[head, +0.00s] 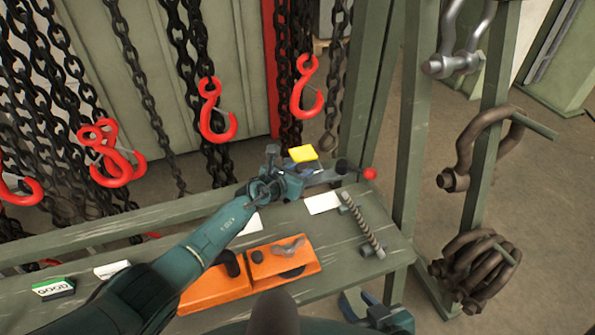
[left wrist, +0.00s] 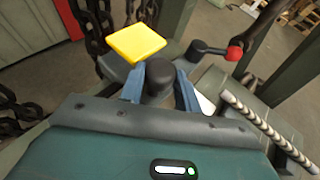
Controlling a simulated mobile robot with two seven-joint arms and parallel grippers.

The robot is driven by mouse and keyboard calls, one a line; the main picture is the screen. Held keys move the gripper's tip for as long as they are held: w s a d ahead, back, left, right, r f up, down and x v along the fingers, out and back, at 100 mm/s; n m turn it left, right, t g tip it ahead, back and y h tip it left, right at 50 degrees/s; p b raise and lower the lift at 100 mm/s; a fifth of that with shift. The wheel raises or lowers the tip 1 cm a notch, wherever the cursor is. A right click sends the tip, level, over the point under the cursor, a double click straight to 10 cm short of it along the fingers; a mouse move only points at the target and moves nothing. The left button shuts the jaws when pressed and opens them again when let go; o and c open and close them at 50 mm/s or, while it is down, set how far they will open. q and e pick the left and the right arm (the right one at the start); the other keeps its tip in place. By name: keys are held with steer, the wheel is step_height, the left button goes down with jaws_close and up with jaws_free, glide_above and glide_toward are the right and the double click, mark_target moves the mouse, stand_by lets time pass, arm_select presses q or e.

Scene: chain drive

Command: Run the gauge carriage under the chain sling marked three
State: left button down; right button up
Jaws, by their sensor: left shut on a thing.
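The gauge carriage shows as a yellow plate (head: 302,153) beside a black knob (left wrist: 158,76), on a rail along the bench's back edge. The plate also shows in the left wrist view (left wrist: 136,43). My left gripper (head: 300,172) is shut on the black knob, whose sides lie between its blue fingers. Chain slings with red hooks hang behind the rail: one hook (head: 305,92) just above the plate, another (head: 215,112) to its left, others (head: 115,157) further left. I cannot read any sling number. My right gripper (head: 375,312) is low at the right; its jaw state is unclear.
A red ball-ended lever (head: 369,174) stands at the rail's right end. On the bench (head: 360,270) are white cards (head: 323,203), an orange block (head: 285,262), a ribbed rod (head: 362,228) and a "GOOD" block (head: 53,288). Shackles (head: 480,265) hang on the right post.

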arm_select(q)
steer(key=shift+d+f, duration=0.1)
steer(key=shift+d, duration=0.25)
arm_select(e)
steer(key=shift+w+d, duration=0.1)
steer(key=shift+d, duration=0.2)
steer(key=shift+w+r, duration=0.15)
arm_select(q)
steer(key=c, duration=1)
jaws_free()
steer(key=shift+s+a+r+p, duration=0.2)
steer(key=shift+a+r+p, duration=0.15)
steer(key=shift+p, duration=0.25)
steer(key=p+v, duration=0.5)
steer(key=shift+s+r, duration=0.15)
steer(key=shift+r, duration=0.05)
steer(key=v, duration=0.7)
steer(key=shift+f, duration=0.15)
arm_select(e)
steer(key=shift+s+d+r+g+h, duration=0.25)
steer(key=shift+d+r, duration=0.1)
steer(key=shift+d, duration=0.1)
steer(key=shift+s+d+r+g+h, duration=0.25)
steer(key=shift+d+r, duration=0.05)
steer(key=shift+d, duration=0.15)
